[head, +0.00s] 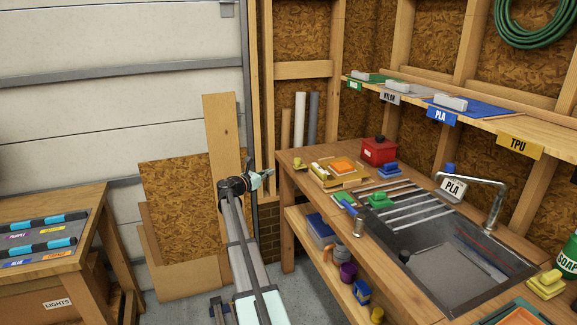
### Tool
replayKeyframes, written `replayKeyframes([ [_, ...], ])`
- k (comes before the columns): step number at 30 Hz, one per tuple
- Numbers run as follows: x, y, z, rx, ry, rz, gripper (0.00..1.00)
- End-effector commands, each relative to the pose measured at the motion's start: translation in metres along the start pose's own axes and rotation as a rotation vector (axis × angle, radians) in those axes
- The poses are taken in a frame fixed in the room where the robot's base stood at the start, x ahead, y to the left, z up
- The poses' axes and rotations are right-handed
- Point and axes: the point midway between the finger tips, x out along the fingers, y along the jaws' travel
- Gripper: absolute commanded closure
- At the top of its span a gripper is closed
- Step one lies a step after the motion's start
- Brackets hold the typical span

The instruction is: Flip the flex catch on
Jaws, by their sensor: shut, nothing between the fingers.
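My gripper (268,173) is at the end of my raised arm, left of the wooden workbench (287,172). It is small in the head view, shut and empty, and appears apart from the bench. I cannot pick out a flex catch in this view; no part is legibly marked with that name.
A sink (440,255) with a tap (497,195) is set in the bench. Printed parts, a yellow-orange tray (325,180) and a red box (379,151) crowd its far end. A labelled shelf (480,122) runs above. Another table (60,255) stands left.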

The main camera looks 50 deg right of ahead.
Motion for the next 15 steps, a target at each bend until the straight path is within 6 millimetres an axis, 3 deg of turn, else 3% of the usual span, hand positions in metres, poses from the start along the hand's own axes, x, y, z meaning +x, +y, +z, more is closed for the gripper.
replayKeyframes([
  [8, 0.024, 0.001, 0.001, 0.001, 0.000, -0.001, 1.00],
  [15, 0.069, 0.002, 0.001, 0.000, 0.001, -0.002, 1.00],
])
